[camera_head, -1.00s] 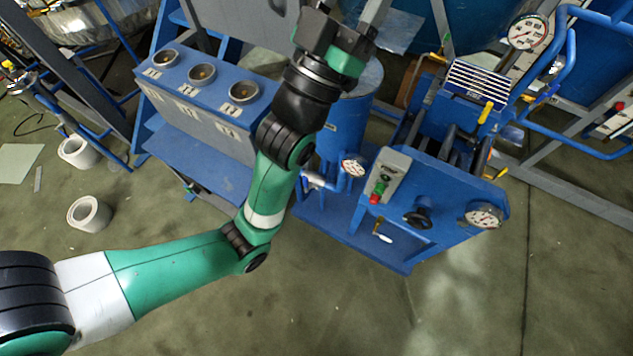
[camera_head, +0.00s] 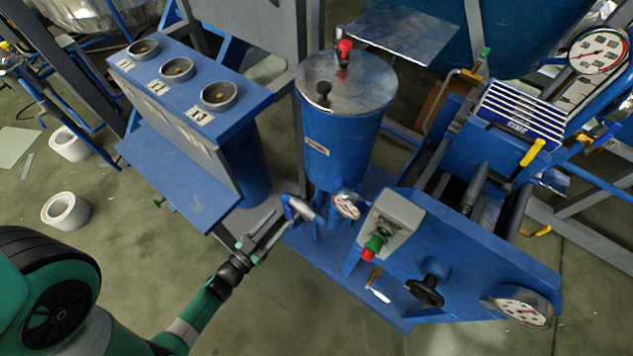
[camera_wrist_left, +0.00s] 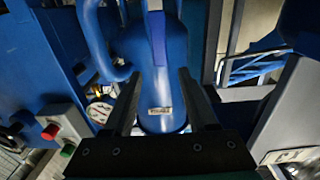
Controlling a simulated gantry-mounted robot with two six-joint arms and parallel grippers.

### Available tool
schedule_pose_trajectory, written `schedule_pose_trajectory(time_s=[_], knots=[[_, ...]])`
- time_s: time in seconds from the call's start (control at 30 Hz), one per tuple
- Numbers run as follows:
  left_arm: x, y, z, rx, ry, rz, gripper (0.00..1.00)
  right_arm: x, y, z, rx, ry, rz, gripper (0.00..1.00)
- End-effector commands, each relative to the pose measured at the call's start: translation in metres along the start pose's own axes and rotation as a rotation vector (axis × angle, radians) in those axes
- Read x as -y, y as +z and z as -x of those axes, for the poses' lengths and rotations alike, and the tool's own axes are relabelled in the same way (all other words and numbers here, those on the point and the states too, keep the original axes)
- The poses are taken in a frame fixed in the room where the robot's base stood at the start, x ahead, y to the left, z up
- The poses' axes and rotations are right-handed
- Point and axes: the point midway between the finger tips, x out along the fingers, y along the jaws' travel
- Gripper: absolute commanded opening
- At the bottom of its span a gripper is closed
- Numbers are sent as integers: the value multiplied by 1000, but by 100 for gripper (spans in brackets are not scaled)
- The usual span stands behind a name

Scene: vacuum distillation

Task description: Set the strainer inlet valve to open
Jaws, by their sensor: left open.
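The blue vessel (camera_head: 340,125) with a metal lid stands upright and bears a small label, too small to read. At its foot is a silver pipe fitting with a blue lever-like part (camera_head: 298,208), beside a round gauge (camera_head: 346,205). I cannot tell for sure that this is the strainer inlet valve. My left gripper (camera_head: 263,240) is open and empty, just left of and below this fitting, apart from it. In the left wrist view, the open fingers (camera_wrist_left: 160,98) frame the labelled blue vessel (camera_wrist_left: 160,70); the fitting is not clear there. My right gripper is out of view.
A control box (camera_head: 390,225) with red and green buttons stands right of the gauge. A black knob (camera_head: 425,290) and a white-handled lever (camera_head: 378,295) are lower right. A blue stand (camera_head: 190,90) with cups is at left. Floor in front is clear.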

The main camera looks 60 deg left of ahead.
Motion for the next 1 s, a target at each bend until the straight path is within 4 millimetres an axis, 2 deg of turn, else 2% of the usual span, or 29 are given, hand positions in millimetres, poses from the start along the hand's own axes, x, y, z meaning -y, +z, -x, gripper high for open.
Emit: schedule_pose_trajectory(time_s=[0.1,0.27,0.7,0.8,1.0], knots=[[0,4,5,12,-5,4,57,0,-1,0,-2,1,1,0],[0,4,-7,6,-2,0,57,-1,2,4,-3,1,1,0],[0,5,-97,4,-3,1,57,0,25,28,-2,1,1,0],[0,4,-108,6,-3,1,57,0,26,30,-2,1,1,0],[1,3,-114,9,-5,2,57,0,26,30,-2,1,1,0]])
